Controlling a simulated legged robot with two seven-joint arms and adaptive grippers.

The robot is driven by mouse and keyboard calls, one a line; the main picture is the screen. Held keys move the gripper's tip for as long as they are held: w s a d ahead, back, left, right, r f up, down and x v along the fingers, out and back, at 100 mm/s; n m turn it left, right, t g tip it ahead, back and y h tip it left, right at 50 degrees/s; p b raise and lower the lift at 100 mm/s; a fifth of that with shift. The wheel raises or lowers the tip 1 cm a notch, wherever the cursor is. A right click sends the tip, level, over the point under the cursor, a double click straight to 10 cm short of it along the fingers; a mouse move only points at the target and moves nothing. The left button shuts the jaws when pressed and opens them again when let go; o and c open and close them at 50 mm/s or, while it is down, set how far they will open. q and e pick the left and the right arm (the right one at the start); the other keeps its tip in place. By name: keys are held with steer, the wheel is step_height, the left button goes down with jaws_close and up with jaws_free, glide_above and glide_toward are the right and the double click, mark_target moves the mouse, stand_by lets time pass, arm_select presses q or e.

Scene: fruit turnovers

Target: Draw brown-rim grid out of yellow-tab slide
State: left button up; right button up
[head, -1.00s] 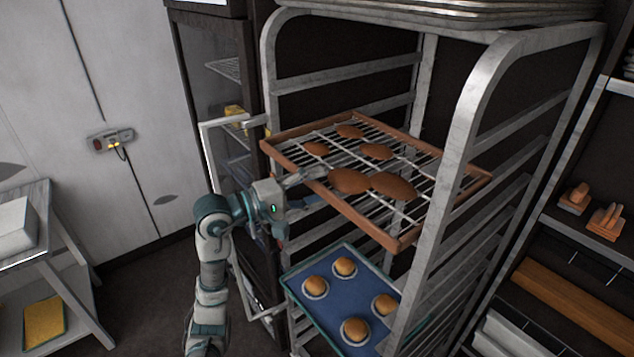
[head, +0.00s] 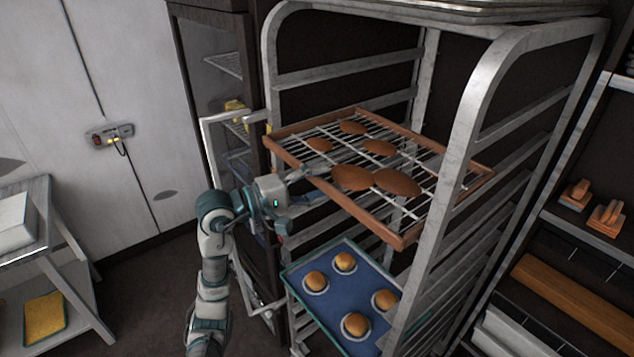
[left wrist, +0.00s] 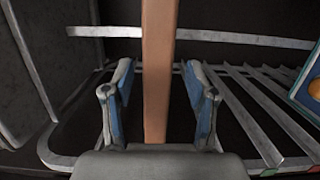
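The brown-rim grid (head: 368,226) is a wire rack in a brown frame with several brown turnovers on it. It lies in the upper part of the metal rack, its front edge jutting out. A small yellow tab (head: 268,129) shows by the grid's far left corner. My left gripper (head: 318,185) is at the grid's front rim. In the left wrist view, its blue-padded fingers (left wrist: 158,105) stand apart on either side of the brown rim (left wrist: 158,70), with a gap on both sides. My right gripper is not in view.
A blue tray (head: 329,292) with several round buns sits lower in the metal rack (head: 462,150). An open glass-door cabinet (head: 205,150) stands left of the rack. A side table (head: 50,235) is at far left, and shelves (head: 590,255) are at right.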

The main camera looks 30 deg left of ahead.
arm_select(q)
steer(key=shift+d, duration=0.35)
steer(key=shift+d+r, duration=0.1)
steer(key=shift+d, duration=0.15)
steer(key=shift+a, duration=0.5)
steer(key=shift+d, duration=0.25)
steer(key=shift+d+r, duration=0.1)
steer(key=shift+d, duration=0.6)
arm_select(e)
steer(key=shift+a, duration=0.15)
